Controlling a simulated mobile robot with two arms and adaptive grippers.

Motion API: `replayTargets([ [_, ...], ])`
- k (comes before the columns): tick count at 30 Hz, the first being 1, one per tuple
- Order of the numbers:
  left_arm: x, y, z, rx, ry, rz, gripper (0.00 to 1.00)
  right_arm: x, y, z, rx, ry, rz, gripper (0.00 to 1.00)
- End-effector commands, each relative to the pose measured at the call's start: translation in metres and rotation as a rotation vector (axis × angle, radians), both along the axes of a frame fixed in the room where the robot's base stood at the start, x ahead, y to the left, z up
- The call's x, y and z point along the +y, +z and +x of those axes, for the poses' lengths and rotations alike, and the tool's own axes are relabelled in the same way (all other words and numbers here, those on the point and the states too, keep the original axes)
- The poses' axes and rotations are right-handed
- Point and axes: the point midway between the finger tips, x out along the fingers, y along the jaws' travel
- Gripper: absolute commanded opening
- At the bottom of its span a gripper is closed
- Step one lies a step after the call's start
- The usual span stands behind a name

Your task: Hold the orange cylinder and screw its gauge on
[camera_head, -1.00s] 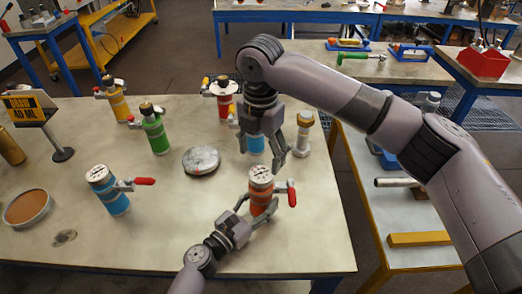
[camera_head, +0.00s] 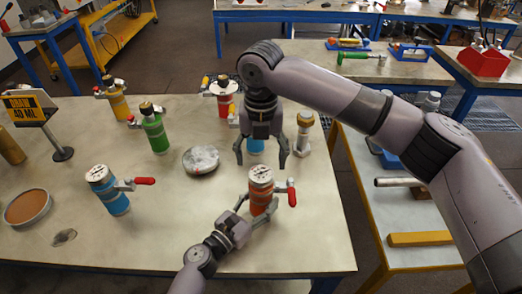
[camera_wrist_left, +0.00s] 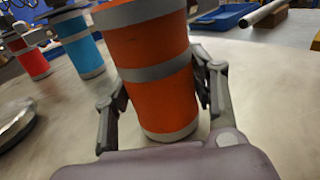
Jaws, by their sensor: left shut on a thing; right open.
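The orange cylinder (camera_head: 261,203) stands upright near the table's front edge, with a red-handled valve on its right. A pale round gauge (camera_head: 261,175) sits on its top; how tightly it is seated cannot be told. My left gripper (camera_head: 247,219) is shut around the lower body of the cylinder. The left wrist view shows a finger on each side of the orange body (camera_wrist_left: 155,75), whose top is out of frame. My right gripper (camera_head: 262,159) is open and empty, fingers spread and pointing down, just above and behind the gauge.
A blue cylinder with gauge (camera_head: 109,190) stands at left. A round metal dish (camera_head: 201,160) lies left of my right gripper. Green (camera_head: 155,134), yellow (camera_head: 117,101) and red (camera_head: 224,103) vessels stand behind. A partly hidden blue vessel (camera_head: 256,146) and a pale flanged post (camera_head: 304,133) stand close behind my right gripper.

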Motion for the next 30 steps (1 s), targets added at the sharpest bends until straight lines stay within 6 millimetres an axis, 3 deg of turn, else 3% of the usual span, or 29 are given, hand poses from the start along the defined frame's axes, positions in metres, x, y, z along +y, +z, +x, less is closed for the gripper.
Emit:
replayTargets([
  [6, 0.000, -0.001, -0.001, 0.002, -0.001, 0.000, 0.00, 0.000, -0.036, -0.001, 0.002, 0.000, -0.002, 0.69],
  [12, 0.000, -0.001, -0.001, 0.002, -0.001, 0.000, 0.00, 0.000, -0.059, 0.000, 0.002, 0.000, -0.001, 0.69],
  [24, 0.000, -0.001, -0.001, 0.002, -0.001, 0.000, 0.00, 0.000, -0.066, 0.000, 0.000, 0.000, -0.001, 0.69],
  [30, 0.000, -0.001, -0.001, 0.002, -0.001, 0.000, 0.00, 0.000, -0.066, 0.000, 0.000, 0.000, -0.001, 0.56],
])
